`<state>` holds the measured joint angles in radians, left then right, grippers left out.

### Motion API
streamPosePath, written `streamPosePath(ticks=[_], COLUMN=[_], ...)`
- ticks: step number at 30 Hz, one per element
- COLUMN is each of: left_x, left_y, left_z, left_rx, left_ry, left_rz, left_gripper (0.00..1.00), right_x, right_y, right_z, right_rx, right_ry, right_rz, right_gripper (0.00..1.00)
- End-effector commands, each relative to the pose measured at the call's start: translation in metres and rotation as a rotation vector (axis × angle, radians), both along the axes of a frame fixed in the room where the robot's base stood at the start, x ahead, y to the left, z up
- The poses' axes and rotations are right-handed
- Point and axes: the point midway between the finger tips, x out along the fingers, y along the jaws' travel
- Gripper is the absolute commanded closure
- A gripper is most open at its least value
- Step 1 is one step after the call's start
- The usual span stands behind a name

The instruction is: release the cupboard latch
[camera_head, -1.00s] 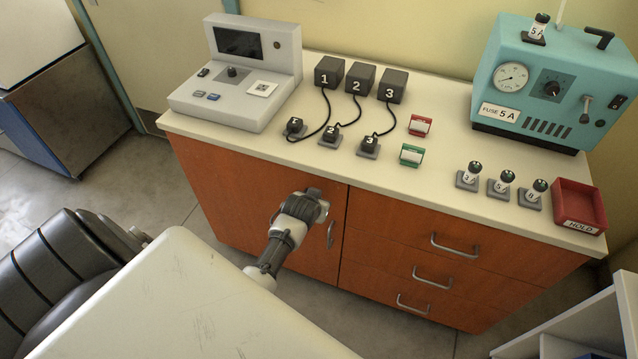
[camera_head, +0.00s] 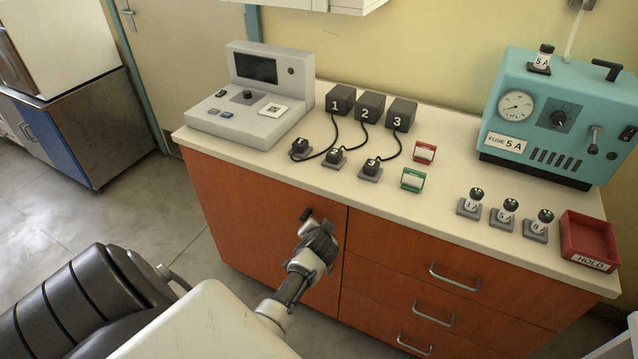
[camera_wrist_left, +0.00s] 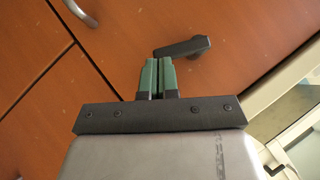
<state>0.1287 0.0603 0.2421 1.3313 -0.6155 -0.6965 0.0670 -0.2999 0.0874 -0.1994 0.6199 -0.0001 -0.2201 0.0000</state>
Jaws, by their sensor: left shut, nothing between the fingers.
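The cupboard latch is a small dark lever (camera_head: 306,214) high on the orange cupboard door (camera_head: 235,210). In the left wrist view the lever (camera_wrist_left: 183,47) lies nearly sideways, its wider end to the right. My left gripper (camera_head: 322,235) is in front of the door, just below and right of the latch in the head view. In the left wrist view its green-padded fingers (camera_wrist_left: 159,75) are shut and empty, their tips close to the lever's left end. I cannot tell whether they touch it. The door looks closed. My right gripper is not in view.
A silver door handle (camera_wrist_left: 82,12) shows in the wrist view. Drawers with handles (camera_head: 433,312) are to the right. The countertop (camera_head: 290,185) holds a grey console (camera_head: 250,110), numbered blocks, a teal fuse machine (camera_head: 550,125) and a red tray (camera_head: 588,240). Floor is clear at left.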

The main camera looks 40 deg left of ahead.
Motion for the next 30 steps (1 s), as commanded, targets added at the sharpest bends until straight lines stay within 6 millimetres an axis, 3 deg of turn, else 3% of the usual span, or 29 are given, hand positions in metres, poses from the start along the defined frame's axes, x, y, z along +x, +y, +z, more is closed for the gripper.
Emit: streamPosePath(ticks=[1,15,29,30], left_x=[0.001,0.0,-0.002,-0.002], left_y=[0.0,0.004,0.009,0.01], left_z=[-0.011,-0.035,-0.038,-0.038], left_rx=[0.041,0.477,0.685,0.699], left_ry=[0.006,0.11,0.162,0.166], left_rz=[0.0,0.0,0.0,0.0], left_gripper=[1.0,1.0,1.0,1.0], right_x=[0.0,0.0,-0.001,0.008], right_y=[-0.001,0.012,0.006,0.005], right_z=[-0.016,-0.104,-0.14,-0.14], right_rx=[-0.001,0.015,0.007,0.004], right_ry=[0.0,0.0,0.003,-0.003], right_rz=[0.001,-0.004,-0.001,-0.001], right_gripper=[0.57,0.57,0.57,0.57])
